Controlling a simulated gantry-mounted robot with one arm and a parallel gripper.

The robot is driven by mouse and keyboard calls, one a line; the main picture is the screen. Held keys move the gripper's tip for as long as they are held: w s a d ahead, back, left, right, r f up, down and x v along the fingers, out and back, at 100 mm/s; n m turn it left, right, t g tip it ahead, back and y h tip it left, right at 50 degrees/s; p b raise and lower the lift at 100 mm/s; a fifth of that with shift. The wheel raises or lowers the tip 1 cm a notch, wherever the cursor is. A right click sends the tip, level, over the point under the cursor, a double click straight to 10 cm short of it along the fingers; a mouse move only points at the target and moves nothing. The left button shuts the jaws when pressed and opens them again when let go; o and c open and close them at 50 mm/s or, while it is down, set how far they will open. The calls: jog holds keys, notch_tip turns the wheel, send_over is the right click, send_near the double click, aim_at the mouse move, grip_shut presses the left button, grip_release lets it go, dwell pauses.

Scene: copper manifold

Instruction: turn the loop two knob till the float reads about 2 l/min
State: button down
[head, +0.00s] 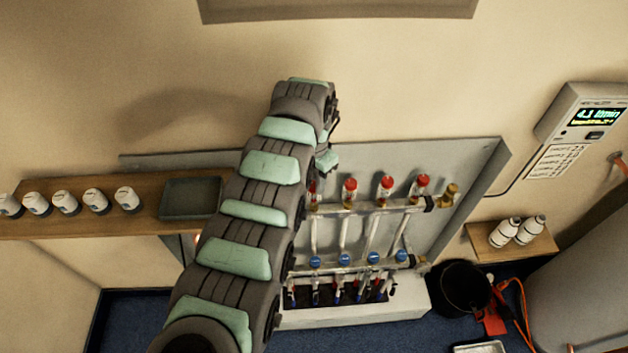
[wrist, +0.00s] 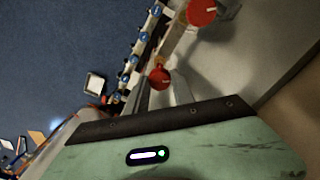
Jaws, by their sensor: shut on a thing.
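The copper manifold (head: 375,208) hangs on a grey backplate, with a row of red knobs on its upper bar. The leftmost visible red knob (head: 315,186) is partly hidden by my arm. More red knobs stand to its right, such as this one (head: 350,185). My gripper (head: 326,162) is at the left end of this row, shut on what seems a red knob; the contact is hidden. In the wrist view, the green gripper body covers the bottom, and a red knob (wrist: 160,77) shows just beyond its edge. The floats are too small to read.
A wall display (head: 596,118) shows about 4.1 l/min. Blue caps (head: 373,257) line the lower bar. A wooden shelf (head: 100,227) with white pots and a dark tray (head: 190,198) is at left. A small shelf (head: 508,246) with two bottles and a black bucket (head: 462,287) are at right.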

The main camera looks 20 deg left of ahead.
aim_at(314, 184)
jog(key=shift+n, duration=0.3)
jog(key=shift+r+n+p, duration=0.1)
jog(key=shift+n+p, duration=1.05)
jog(key=shift+n, duration=0.05)
jog(key=shift+n+p, duration=0.9)
jog(key=shift+n, duration=0.3)
jog(key=c, duration=1.1)
grip_release()
notch_tip(314, 184, up, 11)
jog(key=shift+f+b, duration=0.2)
jog(key=shift+b, duration=0.2)
